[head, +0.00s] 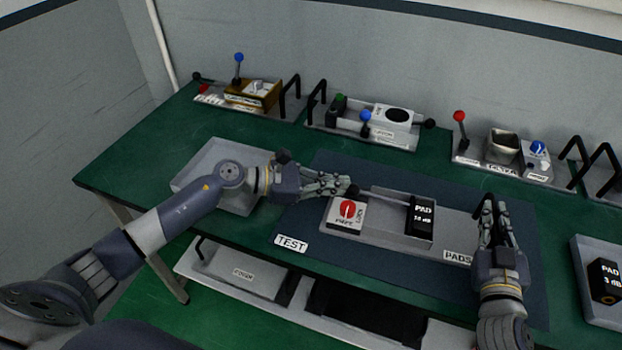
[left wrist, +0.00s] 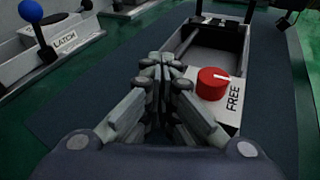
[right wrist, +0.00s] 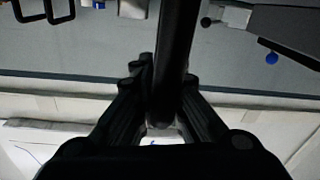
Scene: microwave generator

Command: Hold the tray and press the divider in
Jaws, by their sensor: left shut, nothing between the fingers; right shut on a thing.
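The long grey tray (head: 455,225), labelled PADS, lies on the dark mat. At its left end is a white block with a red knob (head: 347,209) marked FREE and LOCK; the knob also shows in the left wrist view (left wrist: 212,83). A black PAD 10 dB block (head: 421,215) stands across the tray. A thin rod with a dark end knob (head: 352,190) runs along the tray's back toward the block. I cannot tell which part is the divider. My left gripper (head: 346,184) is shut and empty beside the rod's knob. My right gripper (head: 489,206) is shut on a black handle (right wrist: 178,50) at the tray's right end.
An empty grey tray (head: 210,158) sits left, partly behind my left arm. Another tray (head: 592,312) at right holds a PAD 3 dB block (head: 605,280). Several fixtures with levers and black handles line the wall. A TEST label (head: 291,243) marks the mat's front left.

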